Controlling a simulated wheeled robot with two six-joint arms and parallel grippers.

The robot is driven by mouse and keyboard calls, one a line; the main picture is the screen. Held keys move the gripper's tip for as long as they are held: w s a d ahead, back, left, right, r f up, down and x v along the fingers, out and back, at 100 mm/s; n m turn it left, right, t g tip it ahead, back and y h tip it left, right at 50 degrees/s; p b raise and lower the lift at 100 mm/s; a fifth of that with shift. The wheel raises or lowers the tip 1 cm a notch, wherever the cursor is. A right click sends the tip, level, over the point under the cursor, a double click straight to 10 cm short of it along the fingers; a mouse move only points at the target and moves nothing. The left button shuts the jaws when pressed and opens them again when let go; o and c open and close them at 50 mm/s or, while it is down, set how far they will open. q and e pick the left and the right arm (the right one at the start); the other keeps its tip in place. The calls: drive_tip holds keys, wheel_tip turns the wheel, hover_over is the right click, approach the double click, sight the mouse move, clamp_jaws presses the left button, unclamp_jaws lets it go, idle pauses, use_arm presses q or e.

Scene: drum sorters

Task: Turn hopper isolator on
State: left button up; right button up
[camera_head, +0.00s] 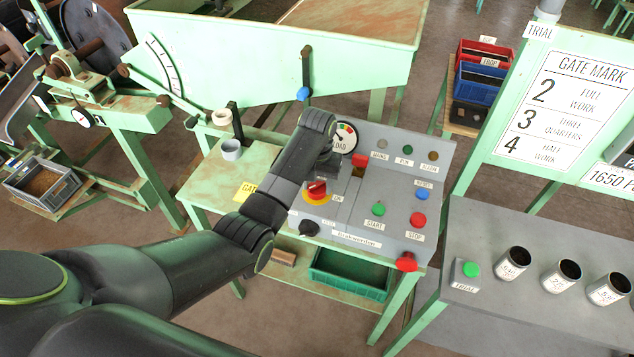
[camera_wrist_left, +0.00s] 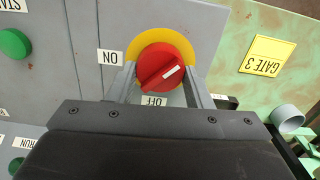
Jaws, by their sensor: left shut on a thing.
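The hopper isolator is a red rotary knob (camera_head: 317,187) on a yellow disc, on the left part of the grey control panel (camera_head: 360,214). In the left wrist view the red knob (camera_wrist_left: 164,66) has a white mark on its right side, slanting up to the right. An ON label (camera_wrist_left: 108,57) lies left of it and an OFF label (camera_wrist_left: 154,101) below it, both upside down. My left gripper (camera_wrist_left: 160,84) is shut on the knob, one finger on each side. In the head view my left gripper (camera_head: 323,176) reaches down from above and hides part of the knob.

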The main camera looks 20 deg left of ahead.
use_arm(q)
drive_tip(key=m, duration=0.4)
drive_tip(key=shift+w+d+m, duration=0.1)
drive_tip(key=shift+m, duration=2.1)
drive_tip(key=o, duration=1)
drive_tip(key=shift+d, duration=0.1)
